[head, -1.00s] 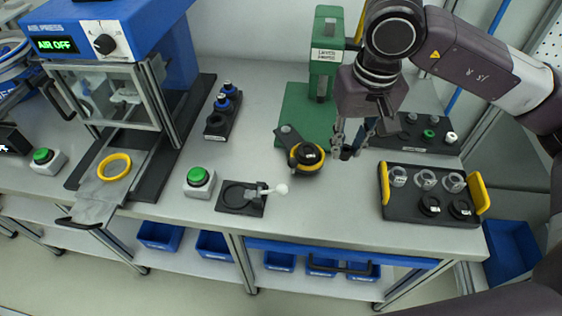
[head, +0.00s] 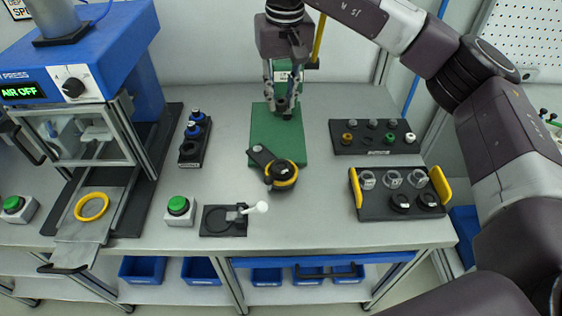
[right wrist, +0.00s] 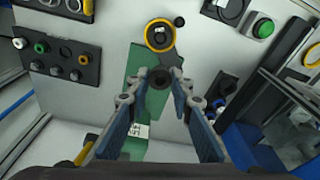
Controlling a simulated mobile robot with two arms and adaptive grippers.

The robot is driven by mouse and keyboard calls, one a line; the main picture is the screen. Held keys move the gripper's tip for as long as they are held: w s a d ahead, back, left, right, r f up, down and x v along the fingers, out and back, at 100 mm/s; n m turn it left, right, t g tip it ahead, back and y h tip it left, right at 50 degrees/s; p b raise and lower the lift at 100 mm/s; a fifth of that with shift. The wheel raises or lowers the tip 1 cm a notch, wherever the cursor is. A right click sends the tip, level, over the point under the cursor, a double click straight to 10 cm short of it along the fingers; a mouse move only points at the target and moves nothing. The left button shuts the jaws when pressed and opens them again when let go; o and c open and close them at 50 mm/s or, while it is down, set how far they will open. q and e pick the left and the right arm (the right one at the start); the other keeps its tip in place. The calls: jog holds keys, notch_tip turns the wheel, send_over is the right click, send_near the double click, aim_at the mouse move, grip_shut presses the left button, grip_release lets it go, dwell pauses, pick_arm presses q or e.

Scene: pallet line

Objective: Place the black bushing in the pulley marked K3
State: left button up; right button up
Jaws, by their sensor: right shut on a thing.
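My right gripper (head: 284,106) is shut on the black bushing (right wrist: 160,78), which shows between the fingertips in the right wrist view. It holds the bushing over the green press base (head: 272,140). A black pulley (head: 280,171) with a white label sits in a yellow ring at the front of this base. Two more black pulleys, (head: 399,202) and (head: 429,200), lie in the front row of the right tray. The labels are too small to read, so I cannot tell which is K3. My left gripper is not in view.
A bushing rack (head: 375,149) and the yellow-handled tray (head: 373,209) stand at right. A black fixture (head: 211,232) with a white-knobbed lever, a green button (head: 178,205) and the blue air press (head: 90,45) are left. The bench between the rack and green base is clear.

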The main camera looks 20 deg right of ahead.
jog(key=p, duration=0.4)
send_over(281, 166)
jog(key=f, duration=1.5)
jog(key=shift+s, duration=0.3)
notch_tip(281, 166, down, 3)
jog(key=shift+f+p, duration=0.2)
jog(key=shift+p, duration=0.25)
jog(key=shift+f, duration=0.4)
jog(key=shift+f, duration=0.15)
jog(key=o, duration=0.7)
jog(key=shift+o, duration=0.2)
